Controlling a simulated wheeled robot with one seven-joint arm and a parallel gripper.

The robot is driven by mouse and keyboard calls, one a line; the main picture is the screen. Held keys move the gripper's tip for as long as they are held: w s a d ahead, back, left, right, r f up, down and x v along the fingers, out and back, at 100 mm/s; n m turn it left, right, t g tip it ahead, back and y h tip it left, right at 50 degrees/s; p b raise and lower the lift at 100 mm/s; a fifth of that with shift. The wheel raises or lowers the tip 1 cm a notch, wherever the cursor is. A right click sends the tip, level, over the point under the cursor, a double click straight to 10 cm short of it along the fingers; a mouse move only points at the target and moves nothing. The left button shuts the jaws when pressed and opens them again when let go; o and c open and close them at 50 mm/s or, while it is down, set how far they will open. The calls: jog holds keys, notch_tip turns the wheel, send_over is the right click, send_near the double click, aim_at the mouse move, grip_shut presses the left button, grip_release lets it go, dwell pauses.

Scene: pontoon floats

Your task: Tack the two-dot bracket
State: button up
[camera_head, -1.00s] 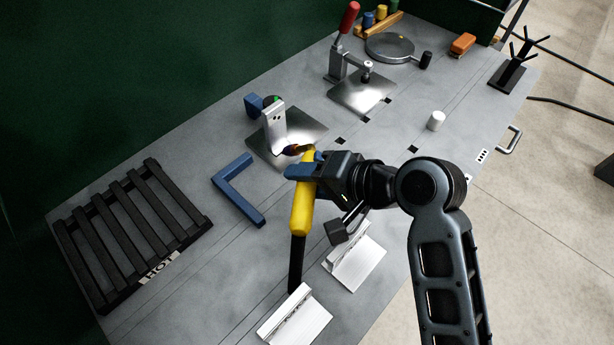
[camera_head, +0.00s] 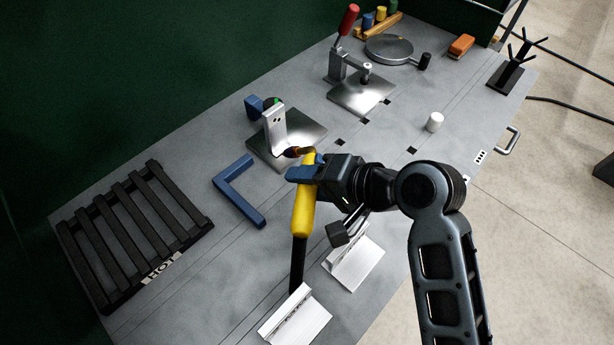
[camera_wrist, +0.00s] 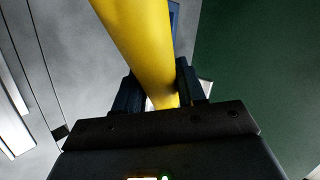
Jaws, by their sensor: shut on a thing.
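My gripper (camera_head: 304,173) is shut on the yellow handle of a torch (camera_head: 303,212). The torch's black tail hangs down toward the front, and its dark, copper-coloured nozzle points up-left. The nozzle end is close to the foot of an upright pale metal bracket (camera_head: 274,133); I cannot tell whether they touch. Small dark marks show on the bracket's upper face, too small to count surely. The bracket stands on a shiny steel plate (camera_head: 312,132) with a blue block (camera_head: 254,106) behind it. The wrist view shows the yellow handle (camera_wrist: 145,45) between the dark fingers.
Two pale angle pieces (camera_head: 298,317) (camera_head: 357,262) lie near the front. A blue square (camera_head: 258,207) lies left of the torch. A black slatted rack marked HOT (camera_head: 133,232) is at left. A red-handled toggle clamp (camera_head: 340,65) and a white cylinder (camera_head: 435,122) stand farther back.

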jog(key=shift+r, duration=0.2)
dwell(0.3)
jog(key=shift+s+d+r, duration=0.6)
jog(key=shift+d+r, duration=0.2)
jog(key=shift+r, duration=0.2)
jog(key=shift+s+d+r, duration=0.6)
jog(key=shift+d+r, duration=0.15)
jog(key=shift+r, duration=0.2)
